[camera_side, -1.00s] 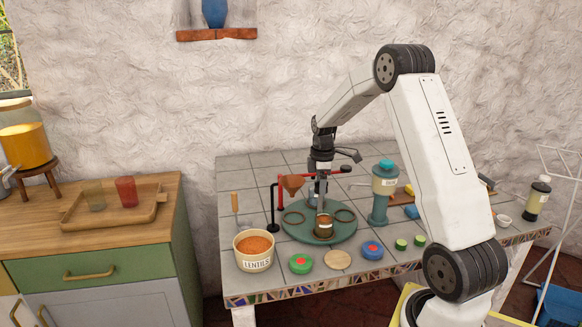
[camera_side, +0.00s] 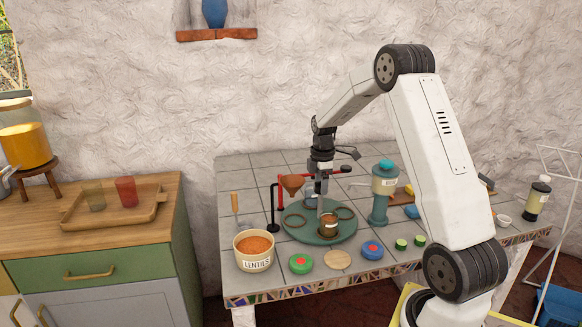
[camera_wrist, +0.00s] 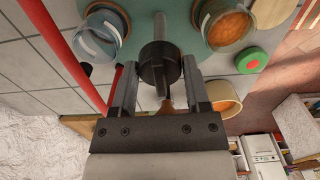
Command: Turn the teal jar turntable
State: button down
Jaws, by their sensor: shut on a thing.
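The round teal turntable (camera_side: 308,236) lies on the tiled counter, with several dark ring holders around it. A small jar (camera_side: 328,224) stands in the front ring in the side view. My gripper (camera_side: 321,190) points down over the turntable's middle. In the wrist view its fingers (camera_wrist: 160,80) are shut on a dark round knob (camera_wrist: 158,62) with a grey rod. A jar with orange contents (camera_wrist: 228,25) and a clear, empty-looking jar (camera_wrist: 98,35) flank the knob there. The lower part of the grasp is hard to see in the side view.
A copper funnel (camera_side: 292,183) on a stand with a red arm (camera_side: 274,202) is close left of my gripper. A lentils tub (camera_side: 254,257), lids (camera_side: 301,263) and a wooden disc (camera_side: 337,260) line the front. A teal-topped grinder (camera_side: 382,190) stands to the right.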

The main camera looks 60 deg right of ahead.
jog(key=shift+c, duration=1.7)
grip_release()
jog(key=shift+r, duration=0.15)
jog(key=shift+r, duration=3.8)
jog(key=s+a+f+m+t, duration=0.1)
jog(key=s+a+f+m, duration=0.1)
jog(key=a, duration=0.8)
jog(key=s+a+f+m, duration=0.3)
jog(key=s+a+m, duration=0.1)
jog(key=a, duration=0.6)
jog(key=s+a+f+m+t, duration=0.1)
jog(key=s+a+f+m, duration=0.2)
jog(key=a, duration=0.7)
jog(key=shift+s+a+f+t, duration=0.3)
jog(key=shift+s+a, duration=0.1)
jog(key=shift+s, duration=0.1)
